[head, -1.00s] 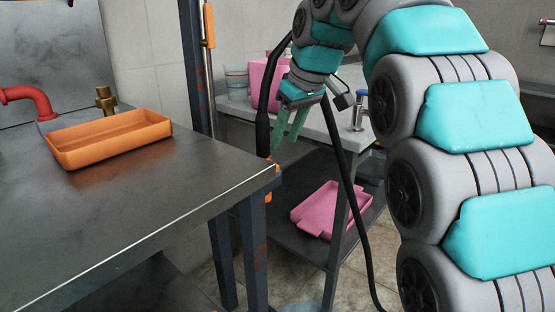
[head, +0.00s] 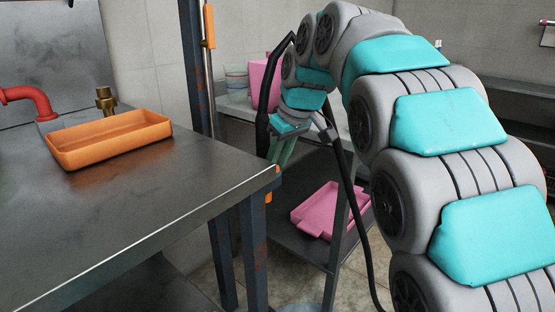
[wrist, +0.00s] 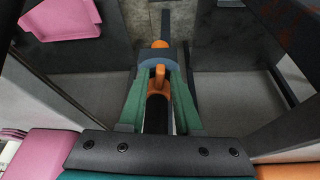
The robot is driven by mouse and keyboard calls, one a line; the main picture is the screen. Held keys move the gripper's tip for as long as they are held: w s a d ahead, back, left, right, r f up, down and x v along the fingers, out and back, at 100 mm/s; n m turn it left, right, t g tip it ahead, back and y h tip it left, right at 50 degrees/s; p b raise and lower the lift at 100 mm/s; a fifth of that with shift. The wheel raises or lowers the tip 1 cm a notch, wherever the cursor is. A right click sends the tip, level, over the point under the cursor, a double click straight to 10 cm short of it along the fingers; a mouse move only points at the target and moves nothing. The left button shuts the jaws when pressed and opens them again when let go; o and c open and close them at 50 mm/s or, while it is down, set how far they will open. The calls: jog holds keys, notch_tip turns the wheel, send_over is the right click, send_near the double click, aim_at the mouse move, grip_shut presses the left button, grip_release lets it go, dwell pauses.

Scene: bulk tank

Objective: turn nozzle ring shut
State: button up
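A dark wand or hose with a nozzle hangs upright beside the table post in the head view (head: 262,130). In the wrist view its nozzle has a blue-grey ring (wrist: 158,61), with an orange lug (wrist: 159,76) on the near side and an orange tip (wrist: 160,44) beyond. My gripper (head: 281,152) points down close to the nozzle. In the wrist view its green fingers (wrist: 160,82) are apart, one on each side of the lug, with tips at the ring. I cannot tell whether they touch it. The arm partly hides the wand in the head view.
A steel table (head: 130,215) with an orange tray (head: 105,146) stands at left, its corner close to the nozzle. A pink tray (head: 320,212) lies on a low shelf behind. A black hose (head: 352,200) hangs in front of that shelf.

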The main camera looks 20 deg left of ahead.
grip_shut()
dwell(0.3)
jog(key=shift+s+a+m, duration=0.1)
jog(key=shift+s+m, duration=0.05)
jog(key=shift+m, duration=0.15)
jog(key=shift+o, duration=1.3)
grip_release()
